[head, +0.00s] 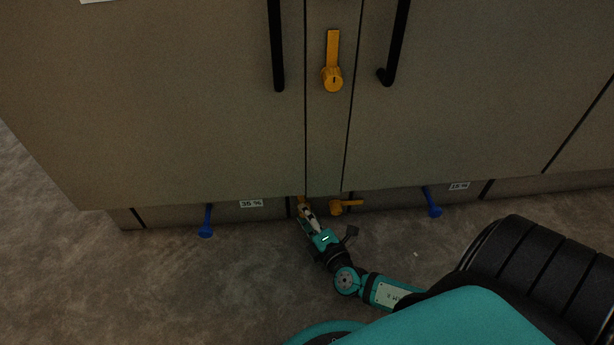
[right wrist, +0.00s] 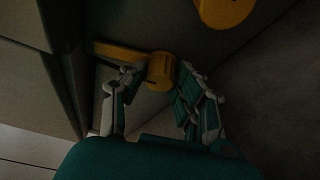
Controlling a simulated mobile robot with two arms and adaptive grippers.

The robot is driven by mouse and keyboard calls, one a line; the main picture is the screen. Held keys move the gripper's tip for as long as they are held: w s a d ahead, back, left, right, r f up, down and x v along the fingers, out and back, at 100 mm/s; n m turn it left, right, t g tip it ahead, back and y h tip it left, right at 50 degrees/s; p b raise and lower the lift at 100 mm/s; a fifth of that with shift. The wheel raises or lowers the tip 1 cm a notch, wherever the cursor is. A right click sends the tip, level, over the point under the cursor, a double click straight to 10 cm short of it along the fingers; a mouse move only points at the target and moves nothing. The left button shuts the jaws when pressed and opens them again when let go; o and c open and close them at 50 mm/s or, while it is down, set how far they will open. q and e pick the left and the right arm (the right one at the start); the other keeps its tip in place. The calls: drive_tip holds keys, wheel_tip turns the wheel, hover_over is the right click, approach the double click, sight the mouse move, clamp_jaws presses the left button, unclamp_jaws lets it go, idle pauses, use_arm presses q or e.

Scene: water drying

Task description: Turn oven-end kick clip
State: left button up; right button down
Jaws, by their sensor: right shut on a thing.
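A yellow kick clip (head: 301,199) sits at the left seam of the narrow middle kick panel, mostly hidden by my right gripper (head: 305,211). In the right wrist view the clip's round knob (right wrist: 161,71) lies between the fingertips of my right gripper (right wrist: 158,73), and its flat lever points left. The gripper is shut on this clip. A second yellow kick clip (head: 346,206) is just to the right, its lever pointing right; its knob also shows at the top of the right wrist view (right wrist: 222,10). My left gripper is out of view.
A larger yellow clip (head: 333,78) with its lever up is on the cabinet strip between two black handles (head: 276,45) (head: 397,40). The carpet in front is clear at left.

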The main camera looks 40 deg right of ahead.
drive_tip(key=shift+d+m+t, duration=0.1)
drive_tip(key=shift+m+t, duration=0.3)
drive_tip(key=shift+m, duration=0.6)
drive_tip(key=c, duration=1)
unclamp_jaws()
drive_tip(key=shift+f, duration=0.1)
drive_tip(key=s, duration=0.4)
drive_tip(key=s+a, duration=0.1)
drive_tip(key=s, duration=0.3)
drive_tip(key=s+a, duration=0.1)
drive_tip(key=s, duration=0.2)
drive_tip(key=shift+s, duration=0.4)
